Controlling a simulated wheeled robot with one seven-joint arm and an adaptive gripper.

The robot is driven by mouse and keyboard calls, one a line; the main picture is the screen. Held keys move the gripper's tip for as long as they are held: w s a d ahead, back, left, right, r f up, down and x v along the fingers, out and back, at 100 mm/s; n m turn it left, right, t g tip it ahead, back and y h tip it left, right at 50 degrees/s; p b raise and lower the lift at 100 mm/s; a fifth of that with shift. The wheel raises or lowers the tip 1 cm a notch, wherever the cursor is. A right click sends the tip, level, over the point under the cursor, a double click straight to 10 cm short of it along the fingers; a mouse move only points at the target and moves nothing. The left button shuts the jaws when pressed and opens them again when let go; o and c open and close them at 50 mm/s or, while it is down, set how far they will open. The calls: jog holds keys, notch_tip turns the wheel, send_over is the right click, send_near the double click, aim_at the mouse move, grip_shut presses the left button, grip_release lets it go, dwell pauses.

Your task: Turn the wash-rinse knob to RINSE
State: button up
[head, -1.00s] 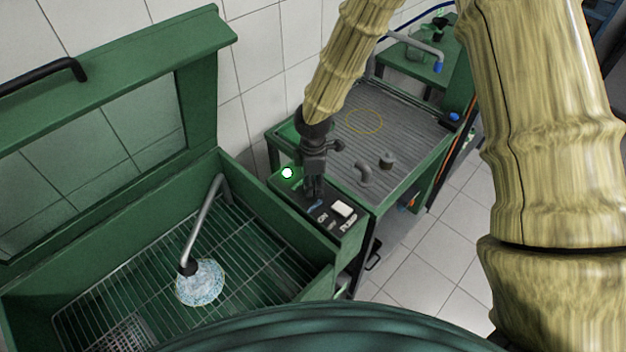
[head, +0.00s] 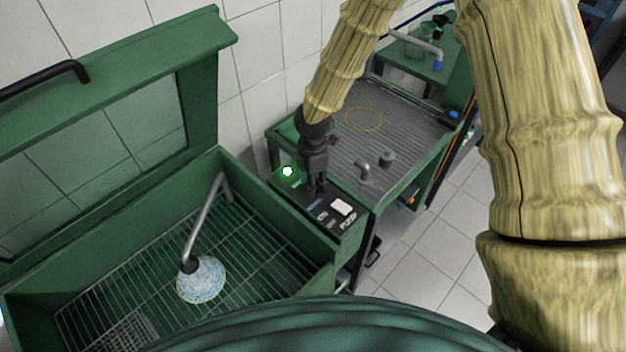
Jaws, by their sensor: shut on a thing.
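The dark control panel (head: 345,225) sits on the right rim of the green parts washer. It carries a lit green-white lamp (head: 288,171), a white switch (head: 343,207) and printed labels. My gripper (head: 314,192) points down onto the panel between the lamp and the white switch. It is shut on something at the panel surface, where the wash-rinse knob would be. The knob itself is hidden by the fingers, so its pointing direction cannot be read. A small blue mark (head: 314,204) shows just below the fingertips.
The washer's open lid (head: 120,120) stands at the left. Its basin holds a wire rack (head: 130,265) and a bent spout (head: 204,225) over a pale round piece (head: 202,280). A ribbed drain table (head: 410,130) with small grey parts and a yellow ring (head: 364,119) stands behind.

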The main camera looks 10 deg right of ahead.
jog(key=o, duration=1)
jog(key=shift+d, duration=0.1)
jog(key=shift+o, duration=0.2)
notch_tip(320, 180, up, 12)
